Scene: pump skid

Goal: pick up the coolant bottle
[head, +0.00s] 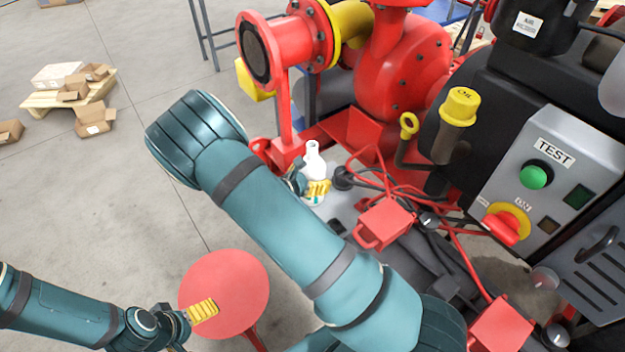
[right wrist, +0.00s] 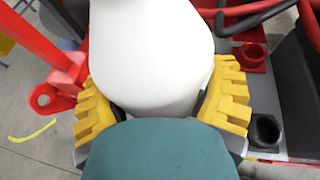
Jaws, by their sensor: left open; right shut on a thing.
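The coolant bottle (head: 314,160) is white with a narrow neck and stands by the red pump frame in the head view. In the right wrist view the white bottle (right wrist: 150,50) fills the middle. My right gripper (head: 316,190) has its yellow ridged fingers on both sides of the bottle, and in the wrist view the right gripper (right wrist: 165,110) is shut on it. The bottle's base is hidden, so I cannot tell whether it touches the surface. My left gripper (head: 207,311) is open and empty over the red round stool top (head: 226,280).
The red pump (head: 400,70) stands behind the bottle. The grey control panel (head: 550,185) with a green button is at the far right. Cartons on a pallet (head: 70,92) are at the far left; the floor between is clear.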

